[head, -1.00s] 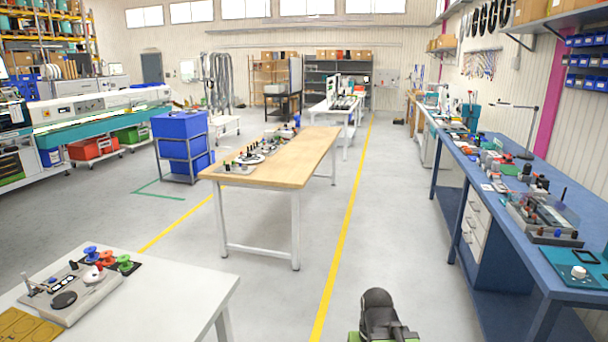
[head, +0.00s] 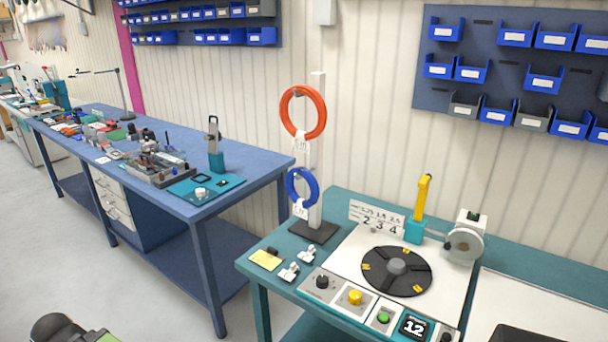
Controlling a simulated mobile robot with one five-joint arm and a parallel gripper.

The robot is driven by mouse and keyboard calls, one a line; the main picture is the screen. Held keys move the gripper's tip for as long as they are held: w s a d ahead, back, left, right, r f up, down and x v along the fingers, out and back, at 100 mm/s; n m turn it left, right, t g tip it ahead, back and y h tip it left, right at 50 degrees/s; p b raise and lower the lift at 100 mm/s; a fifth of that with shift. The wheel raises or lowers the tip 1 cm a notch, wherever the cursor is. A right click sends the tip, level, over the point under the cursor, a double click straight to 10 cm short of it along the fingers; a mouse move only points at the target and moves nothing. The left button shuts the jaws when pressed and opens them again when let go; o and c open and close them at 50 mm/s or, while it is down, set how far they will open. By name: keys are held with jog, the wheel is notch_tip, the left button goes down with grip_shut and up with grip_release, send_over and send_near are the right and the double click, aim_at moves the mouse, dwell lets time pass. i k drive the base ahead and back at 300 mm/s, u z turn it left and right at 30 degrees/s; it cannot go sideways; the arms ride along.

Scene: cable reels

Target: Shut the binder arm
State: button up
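Two upright arms show, and I cannot tell for sure which one is the binder arm. A yellow lever (head: 424,196) stands raised, tilted slightly, on a small teal block (head: 414,231) behind the black turntable (head: 397,271) on the teal bench. My gripper's fingers are not in view; only a black and green part of my arm shows at the bottom left.
A stand on the teal bench (head: 262,242) carries an orange cable ring (head: 303,112) and a blue one (head: 302,187). A grey wheel device (head: 465,243) stands right of the yellow lever. Blue bins hang on the wall. Free floor (head: 150,285) lies at the left.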

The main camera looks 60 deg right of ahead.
aim_at(423, 184)
jog(key=z, duration=1.55)
jog(key=k, duration=0.7)
jog(key=u, duration=0.05)
jog(key=i, duration=0.7)
jog(key=z, duration=0.1)
jog(key=k, duration=0.5)
jog(key=z, duration=0.05)
jog(key=i, duration=0.25)
jog(key=u, duration=0.05)
